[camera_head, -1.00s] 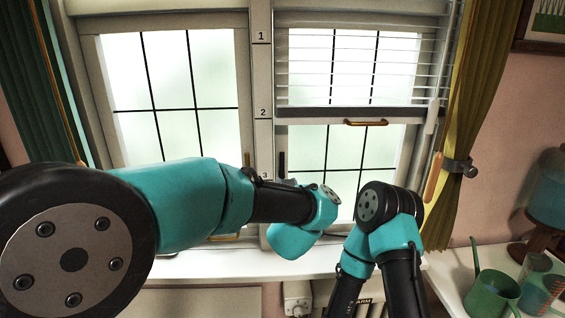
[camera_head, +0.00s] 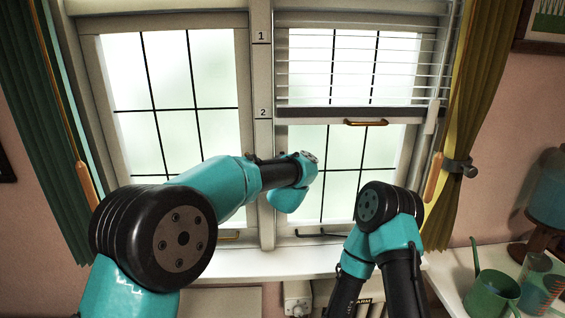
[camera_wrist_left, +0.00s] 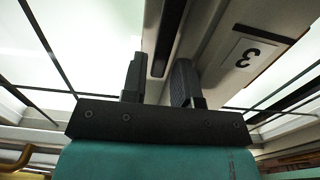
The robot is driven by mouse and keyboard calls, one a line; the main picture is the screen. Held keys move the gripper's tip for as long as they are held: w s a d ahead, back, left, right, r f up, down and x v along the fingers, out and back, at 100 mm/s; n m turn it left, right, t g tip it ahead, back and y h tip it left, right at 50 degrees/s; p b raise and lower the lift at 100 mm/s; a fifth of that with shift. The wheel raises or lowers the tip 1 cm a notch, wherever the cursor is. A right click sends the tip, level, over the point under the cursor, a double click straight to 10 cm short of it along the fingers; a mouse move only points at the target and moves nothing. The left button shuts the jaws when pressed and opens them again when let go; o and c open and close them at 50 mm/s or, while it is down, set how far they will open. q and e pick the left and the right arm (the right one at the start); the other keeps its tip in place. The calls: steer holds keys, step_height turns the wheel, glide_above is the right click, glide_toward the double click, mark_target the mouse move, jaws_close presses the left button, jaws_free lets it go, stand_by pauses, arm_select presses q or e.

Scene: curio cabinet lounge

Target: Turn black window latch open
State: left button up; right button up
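The black window latch (camera_wrist_left: 168,38) shows in the left wrist view as a dark upright bar on the pale window frame, near the label 3. My left gripper (camera_wrist_left: 160,64) is open in that view. Its two dark fingers stand apart, with the latch in line with the gap between them. I cannot tell whether either finger touches it. In the head view, my left arm hides the latch and the left fingers. My right arm is low at the right, in front of the window, and its gripper is not in view.
A blind (camera_head: 360,65) covers the upper right window, with a brass handle (camera_head: 366,122) below it. A black handle (camera_head: 322,235) lies low on the right window. The sill (camera_head: 250,263) is clear. A green watering can (camera_head: 492,288) stands at the lower right.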

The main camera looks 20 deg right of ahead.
arm_select(q)
steer(key=shift+w+d, duration=0.1)
steer(key=shift+w, duration=0.35)
jaws_close()
